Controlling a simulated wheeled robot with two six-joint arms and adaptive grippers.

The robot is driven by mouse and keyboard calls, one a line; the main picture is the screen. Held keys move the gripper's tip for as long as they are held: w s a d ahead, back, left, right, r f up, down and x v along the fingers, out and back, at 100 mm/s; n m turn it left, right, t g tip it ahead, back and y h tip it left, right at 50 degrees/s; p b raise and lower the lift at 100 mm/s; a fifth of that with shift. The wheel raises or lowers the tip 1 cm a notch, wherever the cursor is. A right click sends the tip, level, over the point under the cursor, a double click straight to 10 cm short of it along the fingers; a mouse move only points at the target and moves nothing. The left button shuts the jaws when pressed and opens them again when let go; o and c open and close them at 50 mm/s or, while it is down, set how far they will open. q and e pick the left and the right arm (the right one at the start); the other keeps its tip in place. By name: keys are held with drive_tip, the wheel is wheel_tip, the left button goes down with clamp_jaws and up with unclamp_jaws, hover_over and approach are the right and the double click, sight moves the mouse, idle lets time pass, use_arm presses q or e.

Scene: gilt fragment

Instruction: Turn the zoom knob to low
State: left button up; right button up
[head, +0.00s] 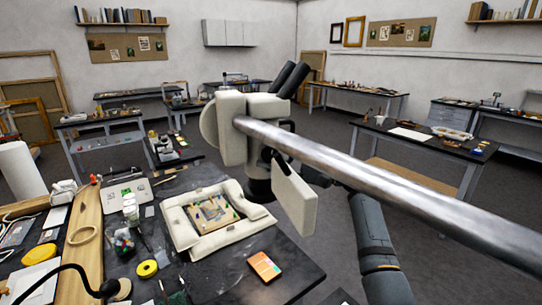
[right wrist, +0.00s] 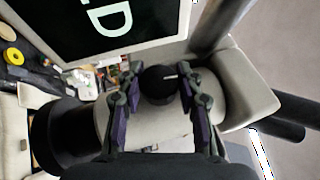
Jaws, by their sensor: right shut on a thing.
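The zoom knob (right wrist: 157,88) is a round black knob with a short white mark, on the side of the cream microscope head (right wrist: 230,95). In the right wrist view the mark lies nearly level, toward the knob's right side. My right gripper (right wrist: 163,78) is shut on the knob, one finger on each side. In the head view the microscope (head: 232,125) hangs on a thick metal boom (head: 350,172). My right gripper (head: 316,177) is mostly hidden there behind the microscope and boom, and the knob is hidden. My left gripper is not in view.
A dark panel (right wrist: 85,30) with large pale letters is close to the gripper. Below the microscope, a framed fragment (head: 212,213) lies among cream padding (head: 182,238) on a black bench (head: 225,280). The boom crosses above my right arm. Jars and tools stand at left.

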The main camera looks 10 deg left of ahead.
drive_tip(key=shift+c, duration=1.3)
drive_tip(key=shift+h, duration=0.5)
drive_tip(key=shift+n, duration=0.3)
drive_tip(key=shift+n+h, duration=0.3)
drive_tip(key=shift+h, duration=0.5)
drive_tip(key=shift+r+n+h, duration=0.1)
drive_tip(key=shift+n+h, duration=0.3)
drive_tip(key=shift+h, duration=0.5)
drive_tip(key=shift+n+t+h+p, duration=0.35)
drive_tip(key=shift+h+p, duration=0.2)
drive_tip(key=shift+h, duration=0.45)
